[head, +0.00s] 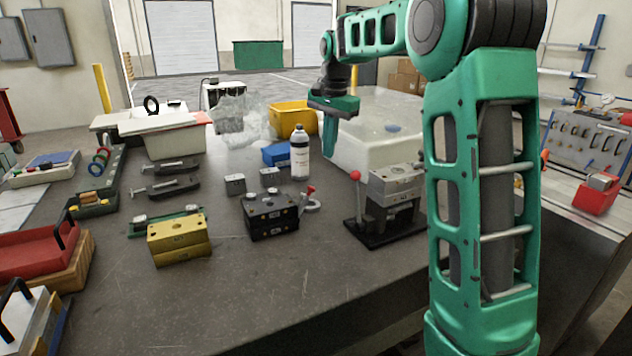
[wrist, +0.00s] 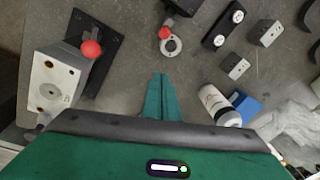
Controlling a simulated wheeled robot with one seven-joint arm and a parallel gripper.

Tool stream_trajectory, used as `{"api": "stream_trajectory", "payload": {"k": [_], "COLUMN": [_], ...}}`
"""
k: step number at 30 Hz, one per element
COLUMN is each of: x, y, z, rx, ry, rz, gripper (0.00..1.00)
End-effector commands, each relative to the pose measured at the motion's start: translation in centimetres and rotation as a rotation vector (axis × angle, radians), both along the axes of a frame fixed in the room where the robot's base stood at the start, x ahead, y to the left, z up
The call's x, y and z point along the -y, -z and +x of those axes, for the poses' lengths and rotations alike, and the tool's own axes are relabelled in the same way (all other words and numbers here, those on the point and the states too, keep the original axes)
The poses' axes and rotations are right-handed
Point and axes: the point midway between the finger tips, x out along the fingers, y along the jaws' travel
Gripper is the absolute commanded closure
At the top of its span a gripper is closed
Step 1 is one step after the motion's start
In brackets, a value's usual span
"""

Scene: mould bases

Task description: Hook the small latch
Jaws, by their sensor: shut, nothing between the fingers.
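A black mould block (head: 270,214) stands mid-table, with a small red-tipped lever (head: 310,190) and a grey ring (head: 312,205) at its right side. In the wrist view the red tip (wrist: 165,32) and ring (wrist: 171,45) lie just beyond my fingertips. A grey block on a black base (head: 378,232) stands to the right, with a larger red ball knob (head: 355,175) on a lever. I cannot tell which lever is the small latch, or whether either is hooked. My gripper (head: 328,153) is shut and empty, pointing down above the table, apart from both; its fingers also show in the wrist view (wrist: 161,78).
A white bottle (head: 299,152) and blue block (head: 278,154) stand behind the black block. A yellow block (head: 178,241) is to its left. A white foam box (head: 350,150) and yellow bin (head: 292,117) are behind. The front table is clear.

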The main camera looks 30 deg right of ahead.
Motion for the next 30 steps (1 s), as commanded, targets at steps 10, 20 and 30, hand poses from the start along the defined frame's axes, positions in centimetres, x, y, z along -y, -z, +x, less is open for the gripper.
{"api": "stream_trajectory", "payload": {"k": [10,20,30], "x": [-0.5,-0.4,-2.2], "y": [0.9,6.4,9.3], "z": [0.2,0.9,0.6], "rx": [0.0,-0.002,0.003], "ry": [-0.008,-0.009,-0.012], "rz": [0.0,0.0,0.0], "gripper": [1.0,1.0,1.0]}}
